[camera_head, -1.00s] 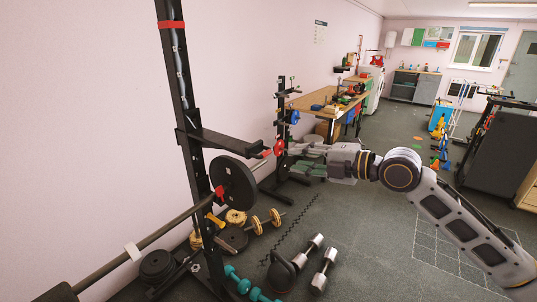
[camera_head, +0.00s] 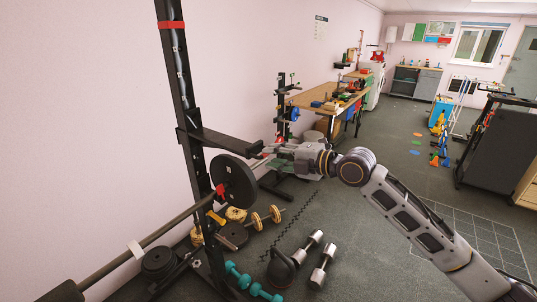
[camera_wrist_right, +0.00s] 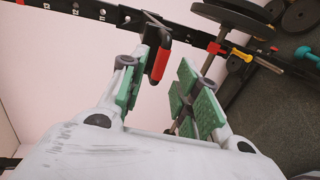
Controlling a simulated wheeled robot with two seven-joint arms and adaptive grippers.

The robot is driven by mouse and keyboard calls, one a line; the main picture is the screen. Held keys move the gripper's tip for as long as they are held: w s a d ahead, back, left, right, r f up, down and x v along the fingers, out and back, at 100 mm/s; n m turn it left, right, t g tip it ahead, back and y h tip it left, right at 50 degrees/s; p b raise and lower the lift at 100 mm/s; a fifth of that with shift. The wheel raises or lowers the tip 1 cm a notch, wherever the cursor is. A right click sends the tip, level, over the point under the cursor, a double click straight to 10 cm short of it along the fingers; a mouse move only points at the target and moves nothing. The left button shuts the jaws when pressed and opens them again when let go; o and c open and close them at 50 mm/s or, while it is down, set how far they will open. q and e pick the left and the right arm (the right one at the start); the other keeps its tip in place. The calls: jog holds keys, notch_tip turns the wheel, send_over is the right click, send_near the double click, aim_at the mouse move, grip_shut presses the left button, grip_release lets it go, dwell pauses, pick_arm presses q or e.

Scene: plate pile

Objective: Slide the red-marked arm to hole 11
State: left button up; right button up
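The black arm (camera_head: 225,145) juts out from the upright post (camera_head: 178,90) of the rack, above the barbell plate. Its outer end has a red mark, which shows as a red bar in the right wrist view (camera_wrist_right: 160,64). My right gripper (camera_head: 268,158) is at that outer end. In the wrist view its green-padded fingers (camera_wrist_right: 163,98) are spread, with the red bar beyond and nearer the left finger; I cannot tell whether they touch. The post's numbered holes (camera_wrist_right: 75,7) run along the top left there, too small to read surely. My left gripper is out of view.
A barbell (camera_head: 160,232) with a black plate (camera_head: 233,181) sits just below the arm. Dumbbells (camera_head: 315,262) and a kettlebell (camera_head: 281,268) lie on the floor. A red band (camera_head: 170,24) wraps the post higher up. Open floor lies to the right.

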jog(key=shift+x, duration=1.35)
grip_shut()
